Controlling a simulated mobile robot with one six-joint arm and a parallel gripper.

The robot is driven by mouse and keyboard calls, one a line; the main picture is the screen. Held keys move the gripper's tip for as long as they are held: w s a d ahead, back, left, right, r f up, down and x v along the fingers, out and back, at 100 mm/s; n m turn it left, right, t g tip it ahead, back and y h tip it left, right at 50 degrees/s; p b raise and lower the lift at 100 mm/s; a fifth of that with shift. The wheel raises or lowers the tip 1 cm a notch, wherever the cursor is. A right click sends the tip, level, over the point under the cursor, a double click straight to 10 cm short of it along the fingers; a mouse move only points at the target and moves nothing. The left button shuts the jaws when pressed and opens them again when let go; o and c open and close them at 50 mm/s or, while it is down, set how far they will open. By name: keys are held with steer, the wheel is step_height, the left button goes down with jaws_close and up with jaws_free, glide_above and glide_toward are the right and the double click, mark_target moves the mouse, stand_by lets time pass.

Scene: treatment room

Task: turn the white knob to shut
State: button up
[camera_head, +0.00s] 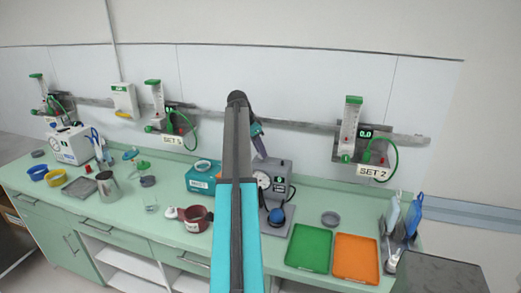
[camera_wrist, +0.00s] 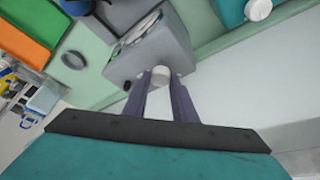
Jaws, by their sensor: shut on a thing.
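The white knob (camera_wrist: 160,74) sticks out from a side of a grey box-shaped device (camera_wrist: 177,48) in the wrist view. My gripper (camera_wrist: 161,86) has one finger on each side of the knob and is shut on it. In the head view the grey device (camera_head: 280,170) stands on the counter with a round white dial (camera_head: 264,181) on its front. My gripper (camera_head: 261,152) comes down at the top of the device there. The knob cannot be made out in the head view. The knob's turning position cannot be read.
A green tray (camera_head: 309,248) and an orange tray (camera_head: 356,259) lie right of the device. A teal box (camera_head: 203,177) and a dark red pot (camera_head: 196,218) stand left. A dark blue bulb (camera_head: 276,216) sits in front. Flowmeter sets (camera_head: 350,130) hang on the wall rail behind.

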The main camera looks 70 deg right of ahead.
steer(key=shift+n, duration=0.4)
steer(key=shift+a+h+b, duration=0.1)
steer(key=shift+h+b, duration=0.2)
steer(key=n+t, duration=0.1)
steer(key=n, duration=0.2)
steer(key=shift+s+b, duration=0.1)
steer(key=shift+b, duration=0.3)
steer(key=n+t, duration=0.1)
steer(key=n, duration=0.1)
steer(key=n+t, duration=0.1)
steer(key=n, duration=0.2)
steer(key=shift+s+a+h+b, duration=0.1)
steer(key=shift+s+h+b, duration=0.05)
steer(key=shift+h+b, duration=0.2)
steer(key=n+t, duration=0.2)
steer(key=n, duration=0.2)
steer(key=shift+s+n, duration=0.15)
steer(key=shift+n, duration=0.15)
steer(key=shift+s+f+n+t+y+b, duration=0.1)
steer(key=shift+n+t+y+b, duration=0.25)
steer(key=shift+n, duration=0.8)
steer(key=shift+n+t+y+b, duration=0.1)
steer(key=shift+n+t+y, duration=0.25)
steer(key=shift+n, duration=0.8)
steer(key=o, duration=1)
